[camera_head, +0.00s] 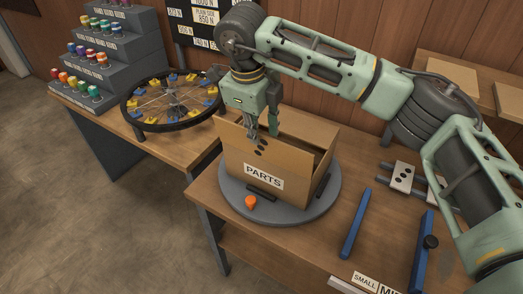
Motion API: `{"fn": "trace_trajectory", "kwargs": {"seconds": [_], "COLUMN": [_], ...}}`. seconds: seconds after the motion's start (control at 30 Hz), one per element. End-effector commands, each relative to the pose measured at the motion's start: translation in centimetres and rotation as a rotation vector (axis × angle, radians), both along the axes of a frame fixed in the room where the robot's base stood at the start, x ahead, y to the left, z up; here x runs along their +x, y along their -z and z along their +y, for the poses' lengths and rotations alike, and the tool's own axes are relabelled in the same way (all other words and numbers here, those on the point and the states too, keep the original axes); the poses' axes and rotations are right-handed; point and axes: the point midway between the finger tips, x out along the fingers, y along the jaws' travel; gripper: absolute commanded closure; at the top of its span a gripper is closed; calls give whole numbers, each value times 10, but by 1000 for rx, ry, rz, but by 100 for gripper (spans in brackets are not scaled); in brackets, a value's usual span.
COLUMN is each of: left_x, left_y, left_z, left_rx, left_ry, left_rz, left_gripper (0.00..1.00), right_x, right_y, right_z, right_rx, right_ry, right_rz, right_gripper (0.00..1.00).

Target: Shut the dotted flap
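A brown cardboard box (232,163) with a PARTS label stands on a round grey turntable (325,200). The dotted flap (271,150), marked with black dots, is on the near side of the box above the label. It appears raised, but its exact angle is hard to tell. My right gripper (262,133) points down at the flap's upper part, its two fingers apart. The fingers partly cover the flap, and I cannot tell whether they touch it. My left gripper is out of view.
An orange knob (250,202) sits at the turntable's near edge. Blue bars (355,224) and a bracket (402,177) lie to the right on the table. A spoked wheel (172,100) and stepped rack (112,49) stand at the left. My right arm spans above the table's right side.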

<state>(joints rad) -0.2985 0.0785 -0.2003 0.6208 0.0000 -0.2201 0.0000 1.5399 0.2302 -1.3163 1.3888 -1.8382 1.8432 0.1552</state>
Motion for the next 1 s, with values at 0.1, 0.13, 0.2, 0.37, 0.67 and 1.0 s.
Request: {"fn": "trace_trajectory", "kwargs": {"seconds": [0.1, 0.13, 0.2, 0.37, 0.67, 1.0], "left_x": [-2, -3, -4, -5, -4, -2], "left_y": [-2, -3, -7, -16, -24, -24], "left_z": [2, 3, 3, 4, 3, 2], "left_rx": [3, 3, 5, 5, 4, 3], "left_ry": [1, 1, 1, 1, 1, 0], "left_rz": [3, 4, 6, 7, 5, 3], "left_gripper": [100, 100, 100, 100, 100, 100], "right_x": [1, 1, 2, 6, 11, 12], "right_y": [7, 10, 19, 45, 75, 78], "right_z": [-1, -1, -2, -5, -8, -8], "right_rx": [0, 0, 1, 1, 3, 2], "right_ry": [0, 0, 0, 1, 0, 0], "right_rz": [3, 3, 4, 4, 2, 1], "right_gripper": [77, 77, 77, 77, 77, 83]}}
